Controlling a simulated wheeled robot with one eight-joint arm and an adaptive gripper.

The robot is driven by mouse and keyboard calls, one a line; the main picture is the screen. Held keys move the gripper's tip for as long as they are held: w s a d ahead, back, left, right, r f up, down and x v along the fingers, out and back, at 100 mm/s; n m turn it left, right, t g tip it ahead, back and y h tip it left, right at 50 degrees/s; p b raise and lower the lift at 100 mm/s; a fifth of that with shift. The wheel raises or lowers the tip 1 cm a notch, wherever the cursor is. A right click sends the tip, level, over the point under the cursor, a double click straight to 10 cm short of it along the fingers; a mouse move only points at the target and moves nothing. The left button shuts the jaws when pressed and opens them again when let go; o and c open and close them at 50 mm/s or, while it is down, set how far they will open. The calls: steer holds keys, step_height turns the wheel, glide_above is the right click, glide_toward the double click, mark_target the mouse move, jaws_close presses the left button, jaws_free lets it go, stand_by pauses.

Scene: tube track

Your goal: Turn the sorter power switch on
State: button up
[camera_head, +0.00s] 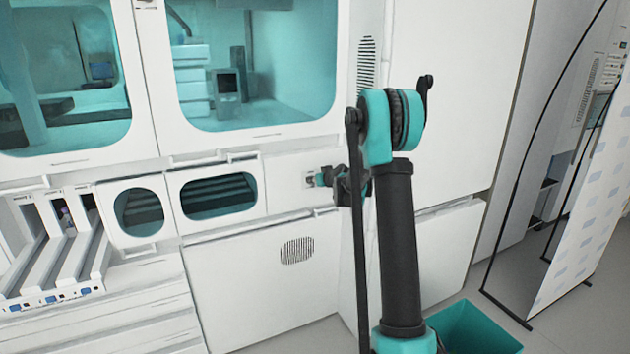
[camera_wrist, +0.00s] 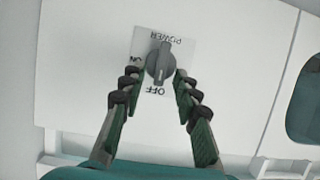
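The power switch is a grey rotary knob (camera_wrist: 160,62) on a white label plate (camera_wrist: 180,78) on the machine's white front. The lettering appears upside down, with POWER above the knob, ON at its left and OFF below it. The knob's long grip runs nearly up and down in the wrist view, its lower end near OFF. My gripper (camera_wrist: 160,76) is open, its two dark fingers on either side of the knob with small gaps visible. In the head view my gripper (camera_head: 322,178) is at the white panel, and the switch is mostly hidden there.
Left of the gripper are windowed drawers (camera_head: 219,195) and a rack of white trays (camera_head: 58,255). Large teal windows (camera_head: 255,65) are above. A teal bin (camera_head: 475,328) stands on the floor, and a framed banner (camera_head: 585,225) is at the right.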

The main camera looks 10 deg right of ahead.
steer(key=shift+c, duration=0.5)
jaws_close()
steer(key=shift+d, duration=0.1)
steer(key=m+y, duration=0.2)
steer(key=m, duration=0.2)
steer(key=d+f+m+y, duration=0.1)
steer(key=m+y, duration=0.1)
steer(key=m, duration=0.2)
steer(key=d+f+m+y, duration=0.1)
steer(key=m+y, duration=0.2)
steer(key=m, duration=0.2)
steer(key=shift+w+f+t, duration=0.1)
steer(key=shift+w+t, duration=0.25)
steer(key=shift+t, duration=0.05)
steer(key=shift+m+y, duration=0.3)
